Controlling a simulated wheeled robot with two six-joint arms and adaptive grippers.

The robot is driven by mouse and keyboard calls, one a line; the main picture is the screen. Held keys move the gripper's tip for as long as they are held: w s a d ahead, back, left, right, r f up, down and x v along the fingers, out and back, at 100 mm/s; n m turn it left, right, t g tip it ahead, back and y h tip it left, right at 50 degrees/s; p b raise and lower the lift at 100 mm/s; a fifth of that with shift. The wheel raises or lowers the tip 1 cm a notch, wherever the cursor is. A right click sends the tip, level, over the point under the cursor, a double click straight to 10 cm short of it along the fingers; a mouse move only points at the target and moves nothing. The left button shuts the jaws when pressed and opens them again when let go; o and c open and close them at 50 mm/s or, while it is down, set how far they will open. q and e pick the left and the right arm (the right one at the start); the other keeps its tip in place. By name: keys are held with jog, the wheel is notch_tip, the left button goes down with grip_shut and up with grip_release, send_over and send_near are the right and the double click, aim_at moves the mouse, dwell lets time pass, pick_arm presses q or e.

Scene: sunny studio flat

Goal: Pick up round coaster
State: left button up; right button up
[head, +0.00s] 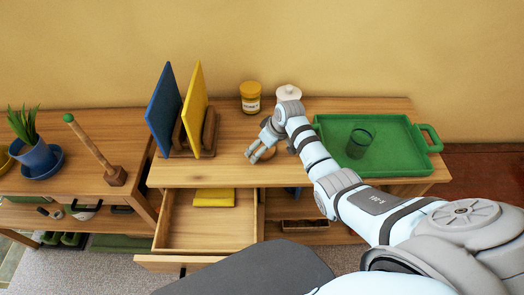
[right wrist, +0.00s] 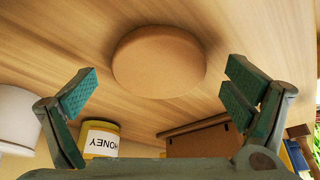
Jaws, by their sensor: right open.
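The round coaster (right wrist: 158,62) is a plain tan-brown disc lying flat on the wooden top in the right wrist view. In the head view the coaster (head: 266,153) shows only in part, beneath my right gripper (head: 259,147). My right gripper also shows in the right wrist view (right wrist: 164,88), its green-padded fingers spread wide to either side of the coaster. Nothing is between the pads, and the fingers look apart from the coaster. My left gripper is not in view.
A honey jar (head: 250,98) and a white lidded pot (head: 288,93) stand behind. A rack with blue and yellow boards (head: 196,110) is left. A green tray (head: 400,163) holding a glass (head: 360,142) is right. An open drawer (head: 190,238) juts out below.

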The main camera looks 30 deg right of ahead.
jog(key=c, duration=1.2)
jog(key=shift+r, duration=0.1)
jog(key=shift+c, duration=0.2)
